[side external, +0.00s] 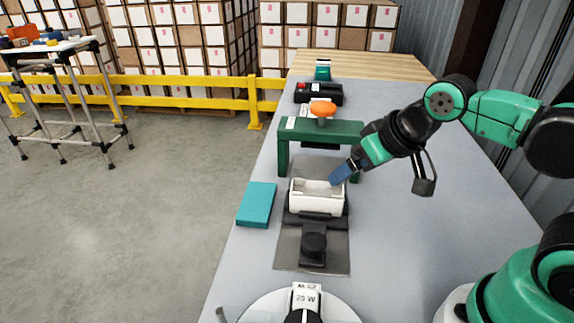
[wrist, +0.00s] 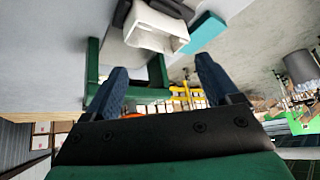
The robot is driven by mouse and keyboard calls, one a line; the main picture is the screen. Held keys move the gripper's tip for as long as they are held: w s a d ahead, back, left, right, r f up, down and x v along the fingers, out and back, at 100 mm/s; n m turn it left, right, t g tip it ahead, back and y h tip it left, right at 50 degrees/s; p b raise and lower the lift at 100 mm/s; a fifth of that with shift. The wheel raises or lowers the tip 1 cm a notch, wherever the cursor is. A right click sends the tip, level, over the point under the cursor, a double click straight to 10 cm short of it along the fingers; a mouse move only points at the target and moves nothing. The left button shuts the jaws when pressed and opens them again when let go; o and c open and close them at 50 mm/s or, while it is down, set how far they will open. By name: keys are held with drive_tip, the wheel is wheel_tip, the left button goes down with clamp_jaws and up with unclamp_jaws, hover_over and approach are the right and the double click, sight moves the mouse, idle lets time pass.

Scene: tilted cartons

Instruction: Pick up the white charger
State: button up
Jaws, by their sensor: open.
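A white open-topped, box-like piece (side external: 317,197) sits on a black stand in the side view; it also shows at the top of the wrist view (wrist: 158,30). A smaller white block marked "25 W" (side external: 306,298) is at the bottom edge of the side view, over a round white plate. I cannot tell for sure which of the two is the white charger. My gripper (side external: 339,174) points down-left at the upper right rim of the box-like piece; whether it touches is unclear. In the wrist view its blue fingers (wrist: 162,80) are apart with nothing held between them.
A green bridge-like frame (side external: 340,129) stands just behind the box-like piece, close to my gripper. A teal block (side external: 257,204) lies to its left. An orange item (side external: 322,108) and a black-and-red item (side external: 318,92) are farther back. The grey table (side external: 400,250) is clear on the right.

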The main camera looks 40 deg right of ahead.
drive_tip(key=s+a+f+m+g, duration=0.2)
drive_tip(key=a+m+g, duration=0.2)
drive_tip(key=a, duration=0.5)
drive_tip(key=m+g, duration=0.2)
drive_tip(key=m, duration=0.2)
hover_over(306, 299)
wheel_tip(306, 299, down, 2)
drive_tip(key=shift+w+f, duration=0.1)
drive_tip(key=shift+f+g, duration=0.15)
drive_tip(key=shift+g, duration=0.15)
drive_tip(key=shift+f, duration=2.65)
drive_tip(key=shift+c, duration=0.2)
clamp_jaws()
drive_tip(key=shift+r, duration=0.1)
